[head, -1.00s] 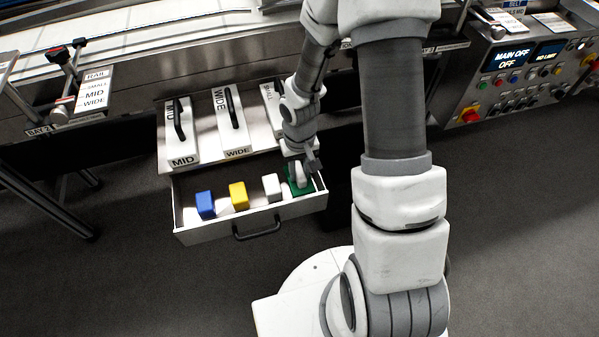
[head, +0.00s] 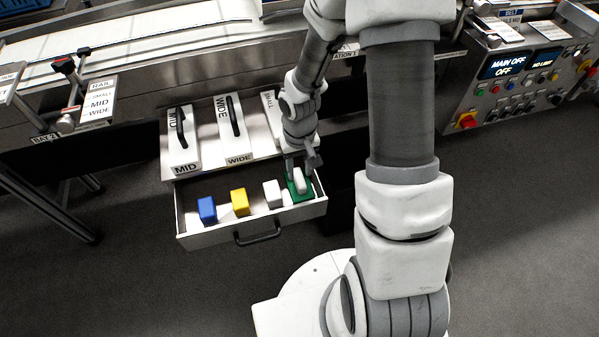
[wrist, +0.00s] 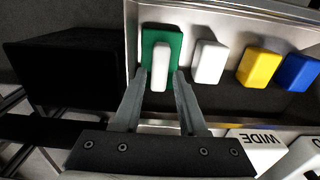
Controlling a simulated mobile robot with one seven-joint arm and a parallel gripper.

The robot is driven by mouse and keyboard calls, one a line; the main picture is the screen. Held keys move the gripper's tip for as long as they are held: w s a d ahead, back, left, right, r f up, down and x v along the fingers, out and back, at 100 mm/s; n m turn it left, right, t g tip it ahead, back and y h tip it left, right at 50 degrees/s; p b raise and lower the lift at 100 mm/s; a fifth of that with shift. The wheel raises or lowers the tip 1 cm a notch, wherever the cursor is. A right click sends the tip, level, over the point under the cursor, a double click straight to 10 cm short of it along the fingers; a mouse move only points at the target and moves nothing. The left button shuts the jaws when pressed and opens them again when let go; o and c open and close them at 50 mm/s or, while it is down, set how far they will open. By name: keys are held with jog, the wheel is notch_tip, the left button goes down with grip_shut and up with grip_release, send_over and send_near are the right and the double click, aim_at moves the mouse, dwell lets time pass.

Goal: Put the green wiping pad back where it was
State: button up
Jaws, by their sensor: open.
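The green wiping pad (head: 301,194), with a white grip on top, lies in the right end of the open drawer (head: 215,236). In the wrist view the green pad (wrist: 147,49) is at the end of the row, with its white handle (wrist: 161,68) facing me. My gripper (head: 302,170) is just above the pad. In the wrist view my gripper (wrist: 159,82) is open, with one finger on each side of the white handle. I cannot tell whether the fingers touch it.
A white block (head: 272,194), a yellow block (head: 240,202) and a blue block (head: 207,209) sit in a row in the drawer, left of the pad. Parts labelled MID (head: 184,145) and WIDE (head: 234,135) lie on the shelf behind. The drawer's side wall is close to the pad.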

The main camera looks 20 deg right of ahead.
notch_tip(320, 180, up, 8)
jog(key=p, duration=0.3)
notch_tip(320, 180, up, 14)
jog(key=t+h, duration=0.1)
jog(key=t, duration=0.1)
send_over(300, 178)
jog(key=s+d, duration=0.1)
jog(key=s, duration=0.2)
jog(key=s+a+r+t+y, duration=0.1)
jog(key=s+r+t, duration=0.2)
jog(key=s+r, duration=0.7)
notch_tip(300, 178, up, 2)
jog(key=shift+s+r+t, duration=0.25)
jog(key=shift+s+t, duration=0.05)
jog(key=shift+s, duration=0.05)
notch_tip(300, 178, up, 18)
jog(key=p, duration=1.7)
jog(key=shift+p, duration=0.35)
jog(key=shift+f, duration=0.1)
jog(key=shift+a, duration=0.2)
